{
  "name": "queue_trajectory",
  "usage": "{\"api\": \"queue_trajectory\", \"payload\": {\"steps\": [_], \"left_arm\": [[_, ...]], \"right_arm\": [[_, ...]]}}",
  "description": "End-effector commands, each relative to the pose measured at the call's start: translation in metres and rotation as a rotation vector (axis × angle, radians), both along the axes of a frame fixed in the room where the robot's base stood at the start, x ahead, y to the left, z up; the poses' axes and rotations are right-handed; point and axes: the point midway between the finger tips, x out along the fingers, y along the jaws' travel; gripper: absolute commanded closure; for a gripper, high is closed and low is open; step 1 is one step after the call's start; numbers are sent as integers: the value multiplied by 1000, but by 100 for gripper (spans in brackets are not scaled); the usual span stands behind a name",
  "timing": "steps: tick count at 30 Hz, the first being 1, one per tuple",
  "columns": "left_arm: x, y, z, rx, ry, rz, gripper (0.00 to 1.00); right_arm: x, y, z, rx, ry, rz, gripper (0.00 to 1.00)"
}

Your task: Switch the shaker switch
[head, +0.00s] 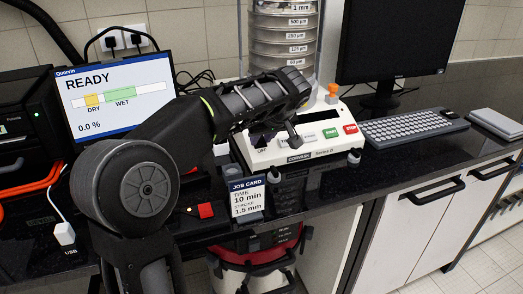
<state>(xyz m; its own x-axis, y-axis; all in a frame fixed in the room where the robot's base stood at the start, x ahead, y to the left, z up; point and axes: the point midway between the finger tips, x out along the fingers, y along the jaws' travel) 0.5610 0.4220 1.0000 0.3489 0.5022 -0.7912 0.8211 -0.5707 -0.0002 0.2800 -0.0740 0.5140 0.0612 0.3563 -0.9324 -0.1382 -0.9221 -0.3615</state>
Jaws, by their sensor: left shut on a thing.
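The sieve shaker (293,153) has a cream base with a clear, labelled sieve stack above it. Its front panel carries a dark shaker switch (263,136) with an OFF label below it, a dark display, a green START button (331,133) and a red STOP button (350,129). My left gripper (279,137) reaches over the panel from the left and is shut on the shaker switch, with its fingers pointing down. The gripper hides part of the switch, so its setting cannot be told. My right gripper is not in view.
A screen reading READY (120,96) stands at the left. A job card (246,198) stands in front of the shaker. A keyboard (414,125) and monitor (400,45) are at the right. Dark counter shows in front of the keyboard. A red vacuum (262,245) is below.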

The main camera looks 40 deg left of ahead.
Motion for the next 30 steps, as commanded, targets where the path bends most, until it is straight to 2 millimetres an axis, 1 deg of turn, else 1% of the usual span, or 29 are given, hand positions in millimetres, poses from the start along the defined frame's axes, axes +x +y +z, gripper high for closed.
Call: {"api": "queue_trajectory", "payload": {"steps": [1, 10, 11, 18, 19, 26, 30], "left_arm": [[0, -1, -3, 6, -6, -1, 100], [0, -1, 1, 11, -7, 0, 100], [0, -1, 1, 11, -7, 0, 74], [0, -1, 0, 10, -7, 0, 54], [0, -1, 0, 10, -7, 0, 53], [0, -1, 1, 10, -7, 1, 53], [-2, -4, 6, 9, -8, 0, 53]], "right_arm": [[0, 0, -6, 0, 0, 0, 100], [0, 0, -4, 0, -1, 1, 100], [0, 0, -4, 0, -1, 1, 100], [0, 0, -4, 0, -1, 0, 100], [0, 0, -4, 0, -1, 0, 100], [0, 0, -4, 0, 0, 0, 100], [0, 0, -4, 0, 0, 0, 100]]}}
